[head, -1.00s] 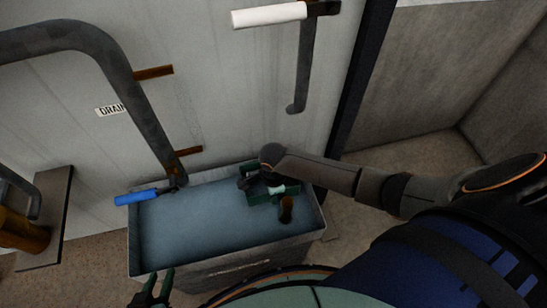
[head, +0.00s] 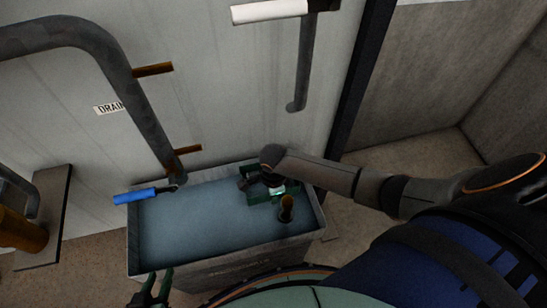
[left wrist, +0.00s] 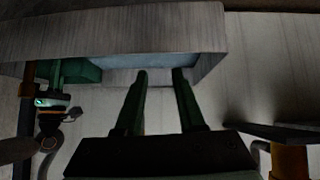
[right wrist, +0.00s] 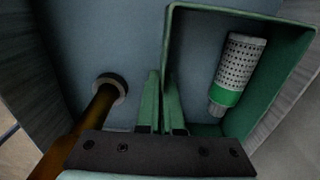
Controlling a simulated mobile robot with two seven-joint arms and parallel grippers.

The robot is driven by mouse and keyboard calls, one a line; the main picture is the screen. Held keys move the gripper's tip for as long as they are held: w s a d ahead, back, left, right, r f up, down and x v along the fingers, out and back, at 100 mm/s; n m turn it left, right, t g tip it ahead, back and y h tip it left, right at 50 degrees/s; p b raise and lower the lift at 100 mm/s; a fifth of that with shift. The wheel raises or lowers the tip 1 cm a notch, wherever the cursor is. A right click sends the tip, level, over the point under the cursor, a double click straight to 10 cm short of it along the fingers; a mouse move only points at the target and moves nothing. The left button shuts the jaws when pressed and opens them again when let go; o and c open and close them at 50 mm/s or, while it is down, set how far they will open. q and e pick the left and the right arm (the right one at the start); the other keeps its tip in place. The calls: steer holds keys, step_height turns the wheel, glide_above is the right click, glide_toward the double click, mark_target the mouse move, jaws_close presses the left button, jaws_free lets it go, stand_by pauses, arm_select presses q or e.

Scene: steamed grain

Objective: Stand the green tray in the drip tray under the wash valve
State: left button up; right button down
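The green tray (right wrist: 290,62) is at the right end of the big grey drip tray (head: 135,250), and it also shows in the head view (head: 256,198). A white perforated cylinder with a green band (right wrist: 240,65) lies in it. My right gripper (right wrist: 162,75) has its fingers close together on the green tray's near side wall. I cannot tell whether the green tray touches the drip tray's floor. A pipe with a white handle (head: 270,12) ends above this end. My left gripper (head: 155,285) is open and empty in front of the drip tray, also in the left wrist view (left wrist: 160,75).
A brown upright tube (head: 287,207) stands in the drip tray beside the green tray. The left and middle of the drip tray are clear. A yellow cylinder (head: 22,230) is far left.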

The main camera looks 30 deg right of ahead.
steer(key=shift+f, duration=0.1)
steer(key=c, duration=1.5)
jaws_free()
steer(key=o, duration=0.5)
steer(key=shift+s+f, duration=0.1)
